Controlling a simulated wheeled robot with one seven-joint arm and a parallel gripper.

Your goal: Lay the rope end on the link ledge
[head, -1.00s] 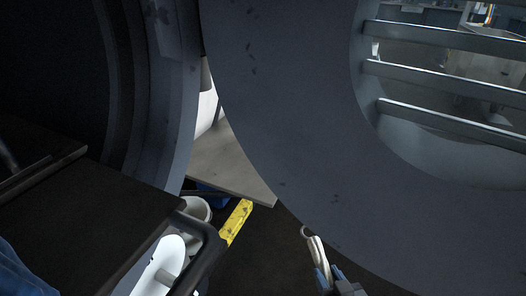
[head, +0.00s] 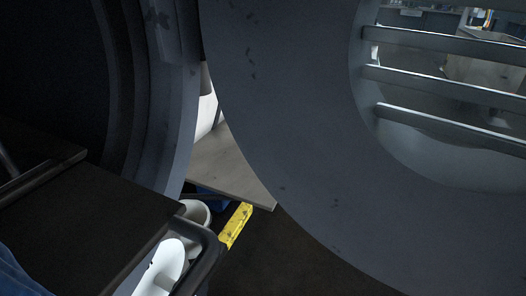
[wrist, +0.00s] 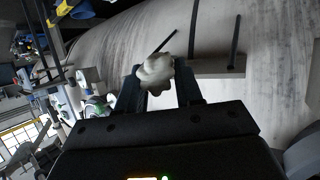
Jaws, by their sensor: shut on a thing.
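The rope end (wrist: 154,78) is a pale, knobbly bundle in the wrist view. My gripper (wrist: 160,73) is shut on it, with a dark finger on each side. A short grey ledge (wrist: 222,65) with dark upright rods juts from the large pale drum just beyond and to the right of the rope end. It looks like the link ledge, but I cannot be sure. The rope end appears close to the ledge's left part; I cannot tell whether they touch. In the head view neither my gripper nor the rope shows.
The big pale curved drum (wrist: 110,48) fills the wrist view's background. In the head view a large round grey door ring (head: 290,150) blocks much of the scene. A flat grey board (head: 232,172), a yellow bar (head: 235,226) and a dark-rimmed bin (head: 203,255) with white items lie below.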

